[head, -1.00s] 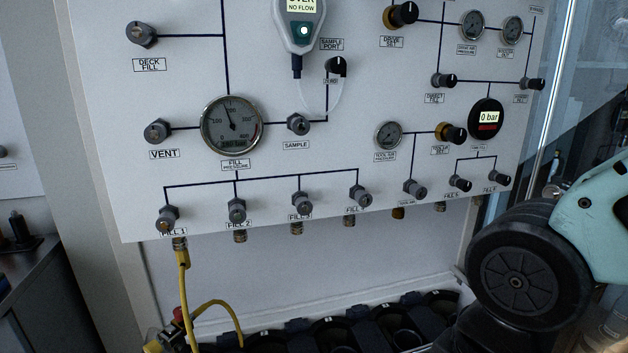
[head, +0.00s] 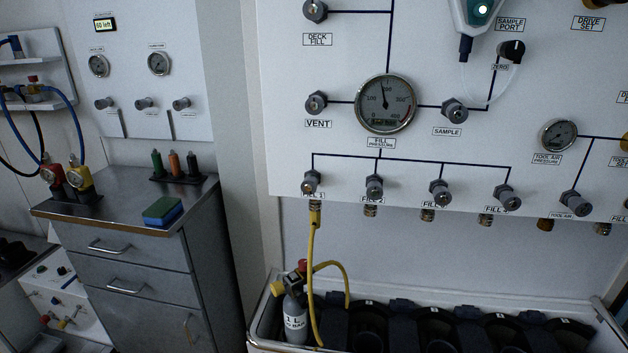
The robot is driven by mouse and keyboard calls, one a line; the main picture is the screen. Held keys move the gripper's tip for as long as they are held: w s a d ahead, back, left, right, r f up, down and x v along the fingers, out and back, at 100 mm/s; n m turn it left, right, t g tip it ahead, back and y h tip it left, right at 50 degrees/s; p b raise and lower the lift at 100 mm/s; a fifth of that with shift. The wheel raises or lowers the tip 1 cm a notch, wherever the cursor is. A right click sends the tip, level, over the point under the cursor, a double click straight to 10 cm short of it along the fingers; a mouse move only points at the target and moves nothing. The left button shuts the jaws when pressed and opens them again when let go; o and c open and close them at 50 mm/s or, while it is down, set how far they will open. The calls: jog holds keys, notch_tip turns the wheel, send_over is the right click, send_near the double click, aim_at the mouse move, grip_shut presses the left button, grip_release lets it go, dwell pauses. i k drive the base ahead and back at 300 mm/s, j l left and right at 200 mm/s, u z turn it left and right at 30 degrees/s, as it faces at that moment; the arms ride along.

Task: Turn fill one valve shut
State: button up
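The FILL 1 valve (head: 311,182) is a grey knob at the lower left of the white fill panel (head: 290,60). Its label sits just below it and is partly covered by the knob. A yellow hose (head: 312,250) hangs from the fitting under it and runs down to a grey cylinder (head: 295,318) with a yellow and red valve top. The fill pressure gauge (head: 386,104) is above and right of the FILL 1 valve. Whether the valve is open or shut cannot be told. My gripper is not in view.
More fill valves, such as FILL 2 (head: 374,187), line up to the right. A bin with black cylinder slots (head: 270,345) stands below the panel.

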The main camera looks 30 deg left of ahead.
aim_at(309, 186)
jog(key=u, duration=1.15)
jog(key=i+j+z, duration=0.1)
jog(key=i+j, duration=0.15)
